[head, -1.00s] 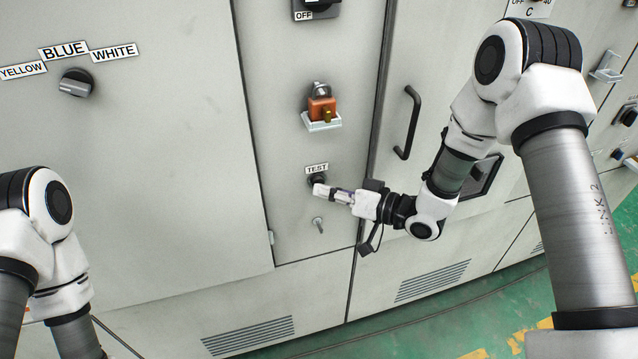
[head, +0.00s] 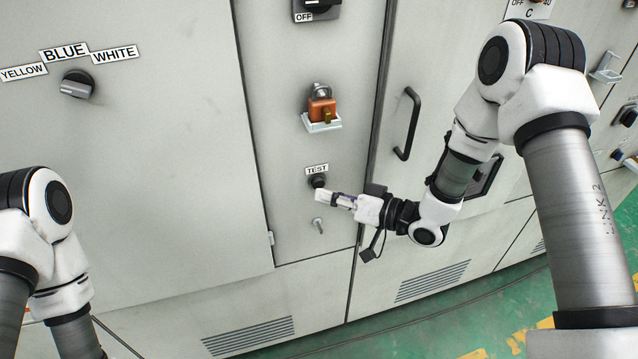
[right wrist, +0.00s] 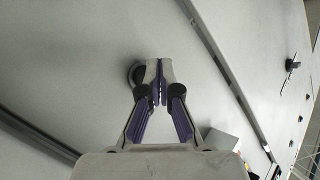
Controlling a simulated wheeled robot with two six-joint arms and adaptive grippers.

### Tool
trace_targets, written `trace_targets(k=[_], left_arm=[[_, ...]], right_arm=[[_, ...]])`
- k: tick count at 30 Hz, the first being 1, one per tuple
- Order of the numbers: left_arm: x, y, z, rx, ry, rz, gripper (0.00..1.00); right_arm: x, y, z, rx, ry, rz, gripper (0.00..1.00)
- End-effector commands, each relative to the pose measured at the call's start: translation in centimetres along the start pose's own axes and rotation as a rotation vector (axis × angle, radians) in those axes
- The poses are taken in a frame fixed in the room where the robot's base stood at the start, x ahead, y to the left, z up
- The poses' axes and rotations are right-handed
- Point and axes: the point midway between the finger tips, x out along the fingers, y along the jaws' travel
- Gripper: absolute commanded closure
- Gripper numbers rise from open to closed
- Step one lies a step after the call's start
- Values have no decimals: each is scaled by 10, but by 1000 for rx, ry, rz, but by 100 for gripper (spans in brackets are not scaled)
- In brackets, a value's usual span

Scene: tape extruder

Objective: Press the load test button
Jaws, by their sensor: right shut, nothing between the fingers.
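The load test button (head: 318,181) is a round black button on the narrow grey panel, just below a small TEST label (head: 317,169). My right gripper (head: 321,194) is shut and empty, with its fingertips just below the button in the head view. In the right wrist view the shut fingertips (right wrist: 158,68) lie in front of the panel and partly cover the dark round button (right wrist: 136,75). Whether the tips touch the button or the panel cannot be told. My left gripper is out of view; only the left arm shows.
A small metal peg (head: 318,226) sticks out below the button. An orange padlock (head: 322,108) hangs above it. A black door handle (head: 407,124) is to the right, and a selector knob (head: 77,84) is at the far left.

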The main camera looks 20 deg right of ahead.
Motion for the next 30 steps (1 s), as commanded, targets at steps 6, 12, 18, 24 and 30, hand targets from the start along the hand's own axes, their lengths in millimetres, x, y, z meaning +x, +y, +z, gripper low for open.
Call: trace_targets(k=[6,12,18,24,30], left_arm=[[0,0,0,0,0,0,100],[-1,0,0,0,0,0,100],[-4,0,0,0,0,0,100],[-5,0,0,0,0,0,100],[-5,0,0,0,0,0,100]], right_arm=[[-1,-1,1,1,0,0,100],[-5,-4,4,3,-1,1,100],[-19,-14,14,5,-1,1,100],[-33,-23,24,4,-1,2,100],[-36,-26,27,1,-1,1,100]])
